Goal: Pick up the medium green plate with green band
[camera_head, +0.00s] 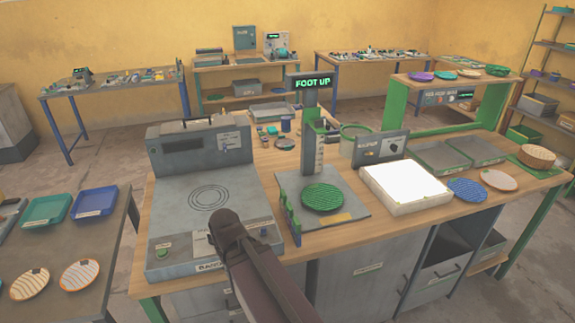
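A round green plate (322,197) with a darker pattern lies flat on the grey base of a measuring stand (347,212), under a display reading "FOOT UP". I cannot make out a separate band on it. Another small green plate (497,70) lies on the green-legged bench at the back right. My dark arm reaches in from the bottom centre, and its visible end is over the front of the grey machine, left of the stand and apart from the plate. I cannot make out gripper fingers or anything held there.
A grey machine (173,195) stands left of the stand. A white lit panel (403,183), a blue plate (467,190) and a white-and-orange plate (498,180) are to the right. Grey trays (440,157) lie behind. A side table at left holds bins and striped plates.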

